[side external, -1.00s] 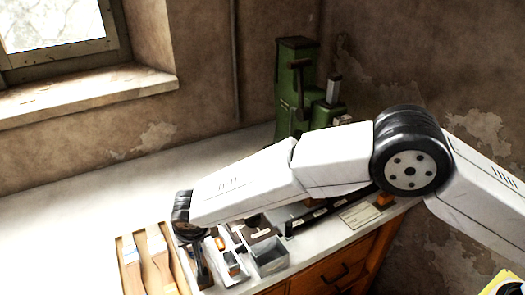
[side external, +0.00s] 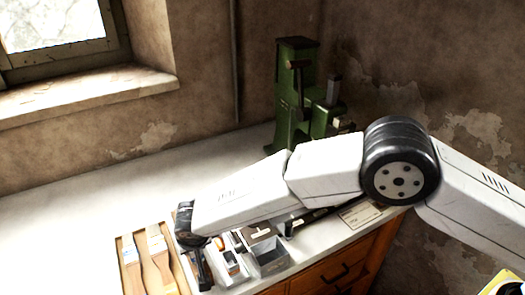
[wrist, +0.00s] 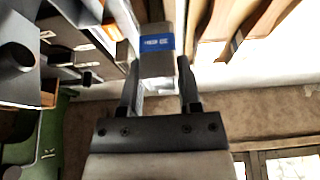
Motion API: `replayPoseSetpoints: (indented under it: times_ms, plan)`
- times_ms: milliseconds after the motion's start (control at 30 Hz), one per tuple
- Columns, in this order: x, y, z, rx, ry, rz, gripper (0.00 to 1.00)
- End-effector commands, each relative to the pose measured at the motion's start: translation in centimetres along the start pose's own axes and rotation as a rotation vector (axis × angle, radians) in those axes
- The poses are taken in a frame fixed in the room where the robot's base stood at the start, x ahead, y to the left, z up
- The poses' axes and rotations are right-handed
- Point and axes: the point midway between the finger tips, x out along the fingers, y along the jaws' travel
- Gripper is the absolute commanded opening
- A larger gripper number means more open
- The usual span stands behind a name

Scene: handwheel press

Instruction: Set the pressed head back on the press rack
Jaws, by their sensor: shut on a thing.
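My gripper (wrist: 158,68) is shut on a pale grey block with a blue labelled band, which I take to be the pressed head (wrist: 157,43). In the side view my gripper (side external: 203,268) points down at the bench's front, between a wooden tray and grey bins; the held block cannot be made out there. The green press (side external: 298,100) stands at the back of the bench. I cannot tell which holder is the press rack.
The wooden tray (side external: 121,254) holds long wooden-handled pieces, left of my gripper. Grey open bins (side external: 272,262) stand close on its right. A paper card (side external: 361,214) lies near the front edge, above orange drawers (side external: 330,276). The bench top (side external: 70,220) is clear at left.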

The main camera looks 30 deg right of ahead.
Motion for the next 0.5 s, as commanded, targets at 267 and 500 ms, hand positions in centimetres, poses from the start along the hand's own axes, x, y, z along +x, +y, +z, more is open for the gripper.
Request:
replayPoseSetpoints:
  times_ms: [267, 500]
  plan:
    - [0.6, 0.0, 0.2, -0.001, 0.001, -0.001, 0.00]
    - [1.1, 0.0, 0.5, -0.001, 0.000, 0.000, 0.00]
